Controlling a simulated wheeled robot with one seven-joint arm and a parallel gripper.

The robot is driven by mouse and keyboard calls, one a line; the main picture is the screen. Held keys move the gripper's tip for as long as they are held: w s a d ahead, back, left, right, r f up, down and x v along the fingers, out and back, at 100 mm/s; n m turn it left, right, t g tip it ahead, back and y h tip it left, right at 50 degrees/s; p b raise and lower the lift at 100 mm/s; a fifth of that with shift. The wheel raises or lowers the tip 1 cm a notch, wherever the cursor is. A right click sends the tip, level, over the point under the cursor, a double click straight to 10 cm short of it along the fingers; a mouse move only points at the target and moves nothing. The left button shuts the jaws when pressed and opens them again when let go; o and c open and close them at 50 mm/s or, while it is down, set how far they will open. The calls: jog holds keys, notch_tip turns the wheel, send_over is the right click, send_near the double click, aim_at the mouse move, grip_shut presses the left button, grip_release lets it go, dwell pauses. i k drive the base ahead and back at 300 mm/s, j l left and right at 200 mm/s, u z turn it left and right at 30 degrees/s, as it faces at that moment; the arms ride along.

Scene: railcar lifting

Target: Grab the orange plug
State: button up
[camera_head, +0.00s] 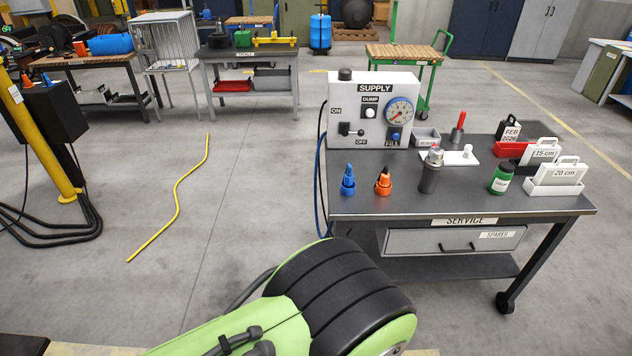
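The orange plug (383,182) stands upright on the dark top of the service cart (460,204), near its front left. A similar blue plug (348,180) stands just to its left, with a small gap between them. Part of my green and black arm shows at the bottom centre, in front of the cart and below the plugs. My gripper is not in view, so its state does not show.
Behind the plugs stands the supply box (372,110) with a gauge and switches. A grey cylindrical fitting (430,170) stands right of the orange plug, then a green bottle (501,178) and white label holders (556,178). A yellow hose (178,198) lies on open floor at left.

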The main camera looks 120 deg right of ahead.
aim_at(384, 183)
jog(key=z, duration=4.9)
jog(key=i+l+u, duration=0.15)
jog(key=i+u, duration=0.3)
jog(key=i+l+u, duration=0.35)
jog(key=i+u, duration=0.15)
jog(key=i+l+u, duration=0.45)
jog(key=i+l, duration=0.1)
jog(key=i, duration=0.05)
